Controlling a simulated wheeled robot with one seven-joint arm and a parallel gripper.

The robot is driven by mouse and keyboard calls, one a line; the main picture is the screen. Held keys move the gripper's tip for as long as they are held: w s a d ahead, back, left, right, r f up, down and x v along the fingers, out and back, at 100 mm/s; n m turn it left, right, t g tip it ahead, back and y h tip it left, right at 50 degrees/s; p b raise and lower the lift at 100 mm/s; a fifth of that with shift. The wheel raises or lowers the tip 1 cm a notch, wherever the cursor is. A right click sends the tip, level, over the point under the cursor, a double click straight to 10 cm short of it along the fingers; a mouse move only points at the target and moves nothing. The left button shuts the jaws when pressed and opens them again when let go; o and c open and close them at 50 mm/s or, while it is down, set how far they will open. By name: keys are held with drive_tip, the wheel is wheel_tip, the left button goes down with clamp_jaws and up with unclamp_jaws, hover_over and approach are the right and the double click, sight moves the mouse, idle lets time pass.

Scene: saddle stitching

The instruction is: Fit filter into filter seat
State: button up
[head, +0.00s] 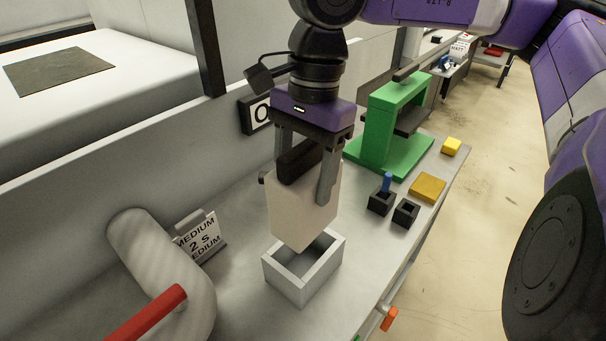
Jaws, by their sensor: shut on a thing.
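The filter is a pale beige block (302,205) with a dark handle on top. My gripper (306,175) is shut on the filter and holds it upright, slightly tilted. The filter seat seems to be the open-topped light grey box (304,286) on the bench just below. The filter's lower end is over the back part of the box opening and hides some of the rim. I cannot tell whether its lower edge is inside the opening or just above it.
A green press (395,130) stands behind on the grey bench (250,312). Two small black holders (405,212), one with a blue peg (386,182), and a yellow block (428,188) lie to the right. A thick grey pipe (165,265) and a sign (201,238) stand left.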

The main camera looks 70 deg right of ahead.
drive_tip(key=shift+f+b, duration=0.15)
drive_tip(key=shift+b, duration=0.25)
wheel_tip(320, 180, down, 6)
drive_tip(key=b, duration=0.6)
drive_tip(key=shift+r, duration=0.2)
drive_tip(key=shift+b, duration=1)
idle(1.3)
wheel_tip(320, 180, down, 8)
drive_tip(key=b, duration=0.8)
drive_tip(key=shift+f+b, duration=0.15)
drive_tip(key=shift+b, duration=0.25)
idle(2.6)
